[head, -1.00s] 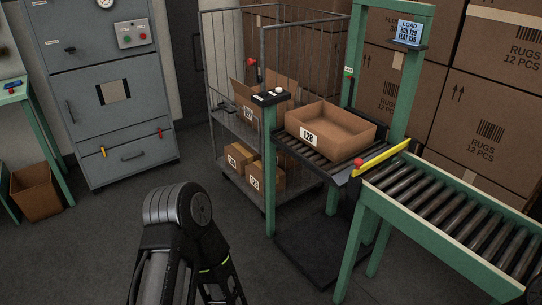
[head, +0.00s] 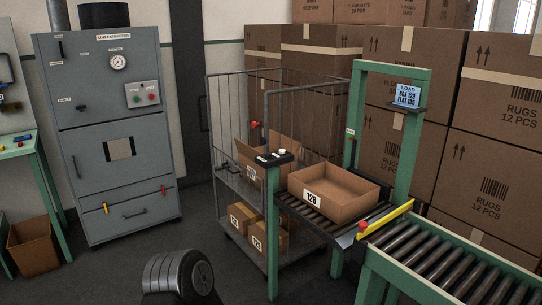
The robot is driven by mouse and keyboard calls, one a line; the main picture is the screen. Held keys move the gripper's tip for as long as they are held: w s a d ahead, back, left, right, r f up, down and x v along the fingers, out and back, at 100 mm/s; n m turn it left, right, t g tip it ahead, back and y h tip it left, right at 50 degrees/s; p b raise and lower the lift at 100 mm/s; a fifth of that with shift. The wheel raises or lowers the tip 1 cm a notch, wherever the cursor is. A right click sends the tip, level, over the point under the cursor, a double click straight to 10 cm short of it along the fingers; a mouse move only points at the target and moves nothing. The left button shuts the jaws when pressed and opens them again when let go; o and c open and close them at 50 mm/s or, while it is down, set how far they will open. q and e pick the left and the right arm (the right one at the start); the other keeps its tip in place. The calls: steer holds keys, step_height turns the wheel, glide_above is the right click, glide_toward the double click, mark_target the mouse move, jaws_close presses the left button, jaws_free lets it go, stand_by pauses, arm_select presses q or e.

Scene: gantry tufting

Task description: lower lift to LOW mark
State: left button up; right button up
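The lift is a green post frame (head: 413,140) with a dark roller platform (head: 312,221). An open cardboard box (head: 352,207) with a number label sits on the platform. A small black control box (head: 275,158) with a white button tops the lift's front post. A small label with a red piece (head: 350,132) is on the rear left post; I cannot read it. Part of my arm shows at the bottom edge, but neither gripper is in view.
A roller conveyor (head: 392,271) with a yellow bar (head: 385,219) adjoins the lift's right side. A wire cage cart (head: 214,150) with boxes stands behind it. A grey lint extractor cabinet (head: 85,190) is at left. Large rug cartons (head: 497,150) are stacked behind.

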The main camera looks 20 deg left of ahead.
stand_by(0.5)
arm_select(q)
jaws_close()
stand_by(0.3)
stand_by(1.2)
